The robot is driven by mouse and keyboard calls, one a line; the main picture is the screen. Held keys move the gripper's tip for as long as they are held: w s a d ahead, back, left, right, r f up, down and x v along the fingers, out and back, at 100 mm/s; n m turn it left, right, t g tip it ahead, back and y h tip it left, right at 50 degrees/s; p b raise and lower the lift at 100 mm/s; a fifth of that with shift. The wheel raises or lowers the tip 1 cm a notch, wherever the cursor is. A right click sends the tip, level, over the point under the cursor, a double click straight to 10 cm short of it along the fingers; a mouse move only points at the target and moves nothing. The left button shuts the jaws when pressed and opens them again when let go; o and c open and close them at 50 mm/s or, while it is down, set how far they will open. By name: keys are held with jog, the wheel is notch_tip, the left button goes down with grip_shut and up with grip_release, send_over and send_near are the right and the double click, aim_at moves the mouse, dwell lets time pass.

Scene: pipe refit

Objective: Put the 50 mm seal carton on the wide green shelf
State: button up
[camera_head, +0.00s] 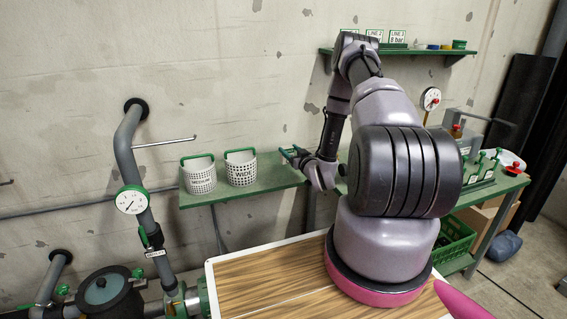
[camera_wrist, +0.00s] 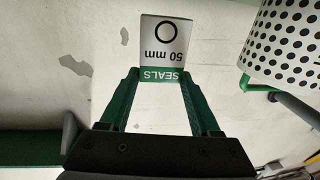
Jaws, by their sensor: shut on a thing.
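The 50 mm seal carton (camera_wrist: 164,50) is a small white box with a green SEALS band. In the wrist view it sits between the fingertips of my gripper (camera_wrist: 163,85), its print upside down. In the head view my gripper (camera_head: 291,154) is over the green bench, right of the two baskets; I cannot make out the carton there. A green wall shelf (camera_head: 455,52) is at the upper right, holding LINE signs and small coloured items, partly hidden by my arm. The long green bench top (camera_head: 225,197) runs below it.
White perforated baskets, one MEDIUM (camera_head: 200,178) and one WIDE (camera_head: 242,170), stand on the bench's left end. A pipe with a gauge (camera_head: 132,200) and a wall rod (camera_head: 165,142) are at left. A wooden-topped surface (camera_head: 265,285) is in front.

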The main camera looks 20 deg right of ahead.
jog(key=shift+f, duration=2.2)
jog(key=o, duration=1.4)
jog(key=shift+f, duration=0.15)
